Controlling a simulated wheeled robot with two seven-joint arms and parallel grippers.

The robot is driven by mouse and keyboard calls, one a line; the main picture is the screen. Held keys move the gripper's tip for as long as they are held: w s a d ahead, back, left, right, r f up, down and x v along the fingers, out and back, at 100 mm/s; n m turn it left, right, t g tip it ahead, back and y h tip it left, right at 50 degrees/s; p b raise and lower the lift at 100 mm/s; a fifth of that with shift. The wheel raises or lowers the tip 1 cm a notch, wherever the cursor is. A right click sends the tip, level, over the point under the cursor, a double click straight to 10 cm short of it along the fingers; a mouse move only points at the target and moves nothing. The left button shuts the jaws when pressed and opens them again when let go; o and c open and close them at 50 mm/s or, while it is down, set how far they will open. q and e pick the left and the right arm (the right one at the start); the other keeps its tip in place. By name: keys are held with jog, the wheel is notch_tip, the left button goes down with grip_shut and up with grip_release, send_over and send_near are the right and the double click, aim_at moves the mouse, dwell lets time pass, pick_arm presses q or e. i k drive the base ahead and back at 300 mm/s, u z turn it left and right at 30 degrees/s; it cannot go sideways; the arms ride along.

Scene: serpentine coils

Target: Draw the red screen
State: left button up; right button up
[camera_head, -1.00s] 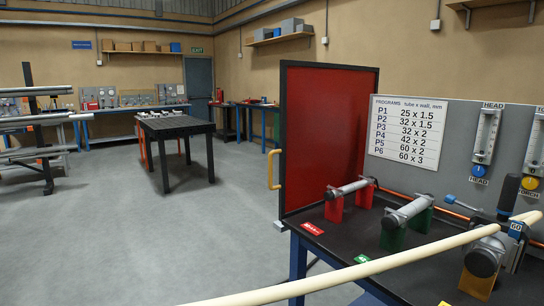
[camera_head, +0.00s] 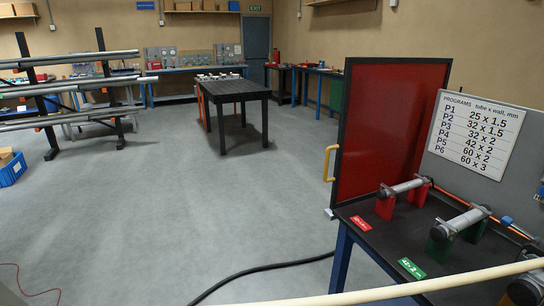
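The red screen (camera_head: 382,125) stands upright at the right, a red panel in a dark frame beside the workbench. Its yellow handle (camera_head: 329,163) is on the left edge of the frame. A small light foot shows at its lower left corner. Neither of my grippers is in view, and nothing is seen touching the screen or its handle.
The dark-topped workbench (camera_head: 385,236) at the right carries tubes on red and green supports and a program board (camera_head: 474,131). A pale bar crosses the bottom right. A black hose (camera_head: 262,268) lies on the floor. A tube rack (camera_head: 107,92) stands left; the middle floor is clear.

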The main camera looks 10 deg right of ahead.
aim_at(388, 104)
jog(key=u, duration=0.7)
jog(key=i, duration=2.05)
jog(key=z, duration=1.45)
